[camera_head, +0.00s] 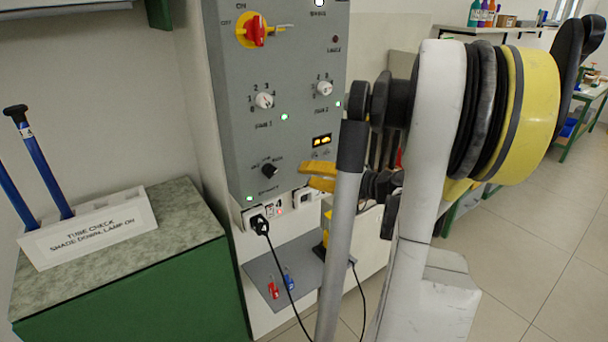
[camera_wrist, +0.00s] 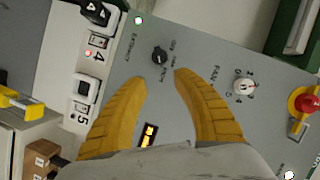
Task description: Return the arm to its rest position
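My arm stands at the right of the head view, with white links and a large yellow-and-black joint. My gripper (camera_head: 318,176) has yellow fingers and is in front of the lower part of the grey control panel (camera_head: 225,110). In the wrist view the two fingers of my gripper (camera_wrist: 160,79) are spread apart with nothing between them. A black knob (camera_wrist: 160,56) on the panel shows just beyond the fingertips. Whether the fingers touch the panel cannot be told. Part of the panel is hidden behind my arm.
The panel carries a red rotary switch (camera_head: 256,30) and white fan knobs (camera_head: 264,100). Below it, a black plug (camera_head: 259,224) sits in a socket, its cable hanging down. A green cabinet (camera_head: 190,290) holds a sign stand (camera_head: 90,228) with blue rods. Open floor (camera_head: 540,225) lies right.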

